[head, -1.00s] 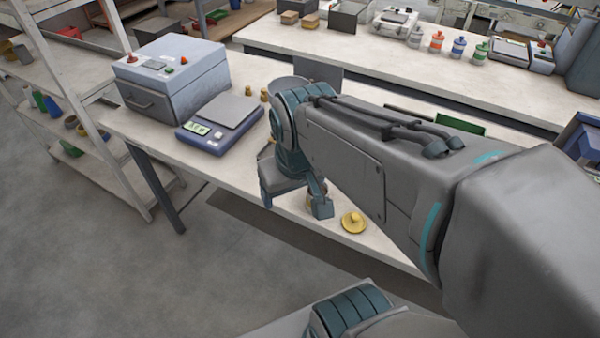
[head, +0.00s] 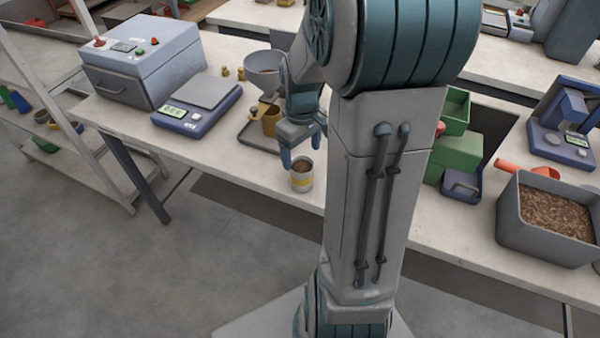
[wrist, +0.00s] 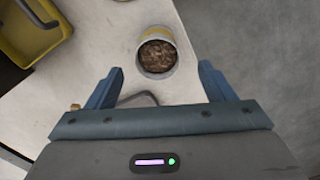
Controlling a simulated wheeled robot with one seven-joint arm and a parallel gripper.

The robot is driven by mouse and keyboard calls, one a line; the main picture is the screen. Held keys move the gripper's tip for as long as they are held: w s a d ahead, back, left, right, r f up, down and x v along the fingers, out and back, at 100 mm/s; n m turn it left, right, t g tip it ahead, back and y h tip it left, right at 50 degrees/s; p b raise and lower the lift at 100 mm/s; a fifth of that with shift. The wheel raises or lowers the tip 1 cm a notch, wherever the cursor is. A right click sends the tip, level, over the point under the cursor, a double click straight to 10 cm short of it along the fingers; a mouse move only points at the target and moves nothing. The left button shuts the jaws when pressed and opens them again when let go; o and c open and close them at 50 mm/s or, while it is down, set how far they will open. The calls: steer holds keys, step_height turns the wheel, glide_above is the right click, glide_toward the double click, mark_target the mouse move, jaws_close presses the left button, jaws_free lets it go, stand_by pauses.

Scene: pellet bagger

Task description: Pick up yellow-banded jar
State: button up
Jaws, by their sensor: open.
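The yellow-banded jar (head: 301,180) is a small open white pot with a yellow band, holding brown pellets. It stands upright near the front edge of the bench. In the wrist view the jar (wrist: 155,72) lies just beyond my fingertips, roughly centred between them. My gripper (head: 302,148) is open and empty, above the jar in the head view. In the wrist view its two fingers (wrist: 161,70) are spread wide with the jar outside the grasp.
A yellow container (head: 266,119) sits under a grey funnel (head: 265,65) behind the gripper. A blue scale (head: 197,108) and grey sealing machine (head: 143,62) stand left. Green bins (head: 455,158) and a grey pellet tub (head: 550,243) stand right. The floor lies beyond the front edge.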

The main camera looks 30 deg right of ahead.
mark_target(302, 173)
steer(key=shift+w+d+f+p, duration=0.1)
steer(key=shift+f+p, duration=0.1)
steer(key=shift+f, duration=2.2)
steer(key=shift+w+d+f+p, duration=0.1)
steer(key=shift+f+p, duration=0.05)
steer(key=shift+f, duration=2.25)
steer(key=c, duration=1.3)
steer(key=shift+c, duration=0.4)
steer(key=shift+r, duration=0.15)
